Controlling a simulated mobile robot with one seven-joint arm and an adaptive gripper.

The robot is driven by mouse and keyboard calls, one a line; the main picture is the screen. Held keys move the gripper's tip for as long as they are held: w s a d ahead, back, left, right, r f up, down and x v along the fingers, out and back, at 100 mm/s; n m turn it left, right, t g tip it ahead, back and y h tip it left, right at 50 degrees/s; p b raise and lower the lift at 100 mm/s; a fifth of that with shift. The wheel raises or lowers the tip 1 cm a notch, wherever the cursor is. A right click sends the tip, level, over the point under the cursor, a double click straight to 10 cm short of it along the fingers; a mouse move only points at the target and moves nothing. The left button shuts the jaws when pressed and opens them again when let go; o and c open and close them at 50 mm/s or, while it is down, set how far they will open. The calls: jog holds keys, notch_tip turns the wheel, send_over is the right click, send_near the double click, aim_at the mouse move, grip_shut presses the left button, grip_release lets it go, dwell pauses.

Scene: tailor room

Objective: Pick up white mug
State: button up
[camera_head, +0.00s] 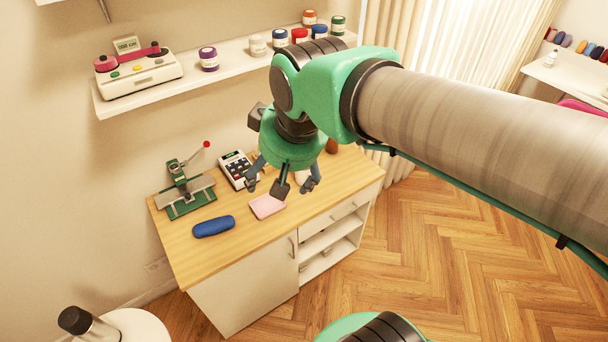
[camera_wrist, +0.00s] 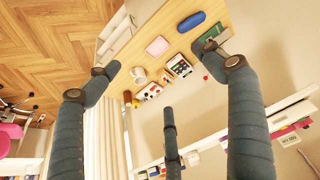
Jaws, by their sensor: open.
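The white mug (camera_wrist: 139,76) stands on the wooden desk (camera_wrist: 140,50) in the wrist view, between the fingers and left of the calculator. In the head view only a small pale part of the mug (camera_head: 301,176) shows behind my gripper; the rest is hidden. My gripper (camera_head: 281,186) is above the desk with its grey fingers spread open and pointing down. In the wrist view my gripper (camera_wrist: 167,80) is open and empty, and the mug lies in the gap, well beyond the fingertips.
A pink pad (camera_head: 267,206), a blue case (camera_head: 213,226), a calculator (camera_head: 236,168) and a green press (camera_head: 188,192) share the desk. A brown jar (camera_head: 332,146) stands at the desk's far end. A wall shelf (camera_head: 225,73) with jars is above. The desk's front edge is clear.

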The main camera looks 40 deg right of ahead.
jog(key=w+d+f+g, duration=0.1)
jog(key=w+d, duration=0.2)
jog(key=w, duration=0.4)
jog(key=w+d+f+g, duration=0.1)
jog(key=w+d+f, duration=0.15)
jog(key=w, duration=0.45)
jog(key=g+p, duration=0.1)
jog(key=g, duration=0.2)
send_over(304, 175)
jog(key=w+d, duration=0.2)
jog(key=w, duration=0.1)
notch_tip(304, 175, down, 31)
jog(key=shift+s, duration=0.15)
jog(key=shift+f, duration=0.1)
jog(key=shift+f+b, duration=0.3)
jog(key=shift+f, duration=3.85)
jog(key=shift+f, duration=0.1)
jog(key=shift+f+b, duration=0.45)
jog(key=shift+f, duration=2.05)
